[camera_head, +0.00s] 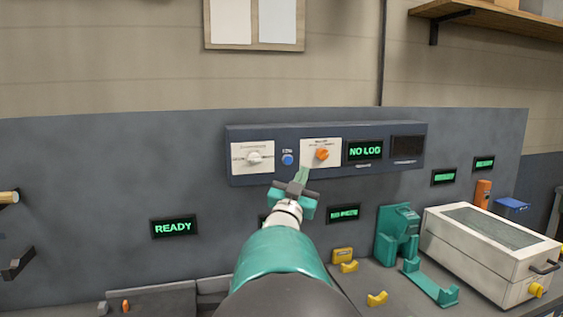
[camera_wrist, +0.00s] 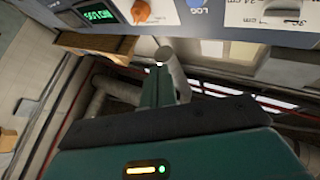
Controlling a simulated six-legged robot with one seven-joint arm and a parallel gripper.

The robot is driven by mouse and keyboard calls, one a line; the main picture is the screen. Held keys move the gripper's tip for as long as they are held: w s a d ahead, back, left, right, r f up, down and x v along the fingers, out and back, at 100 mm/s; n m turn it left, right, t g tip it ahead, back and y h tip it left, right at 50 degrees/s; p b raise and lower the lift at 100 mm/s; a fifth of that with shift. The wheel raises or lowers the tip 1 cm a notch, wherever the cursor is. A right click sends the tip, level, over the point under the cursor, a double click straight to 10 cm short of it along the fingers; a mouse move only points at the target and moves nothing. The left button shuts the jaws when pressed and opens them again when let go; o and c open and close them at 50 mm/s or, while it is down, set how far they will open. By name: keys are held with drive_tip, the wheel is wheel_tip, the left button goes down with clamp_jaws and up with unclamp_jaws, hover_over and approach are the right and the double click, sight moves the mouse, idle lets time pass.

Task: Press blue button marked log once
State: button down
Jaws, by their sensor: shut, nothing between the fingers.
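The small blue button (camera_head: 288,159) sits on the dark blue wall panel, between a white knob and an orange knob. In the wrist view the blue button (camera_wrist: 195,3) is at the top edge, partly cut off, with the word LOG beside it. My gripper (camera_head: 302,174) is shut and empty, its tip just below and to the right of the button in the head view. The wrist view also shows my gripper (camera_wrist: 163,62), its tip apart from the button. The display (camera_head: 365,151) reads NO LOG in green.
The white knob (camera_head: 254,158) and the orange knob (camera_head: 322,154) stand out on either side of the button. A READY display (camera_head: 174,227) is on the grey wall at left. A teal stand (camera_head: 397,234) and a white lidded box (camera_head: 487,250) are at lower right.

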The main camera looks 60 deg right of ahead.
drive_tip(key=shift+w, duration=0.1)
drive_tip(key=shift+w+d, duration=3.1)
drive_tip(key=shift+w+d, duration=0.25)
drive_tip(key=shift+w, duration=0.05)
drive_tip(key=shift+w+d, duration=0.25)
drive_tip(key=shift+d, duration=0.05)
idle(0.6)
idle(0.4)
drive_tip(key=shift+s+a, duration=0.55)
drive_tip(key=shift+a, duration=0.05)
drive_tip(key=shift+s+a, duration=1.75)
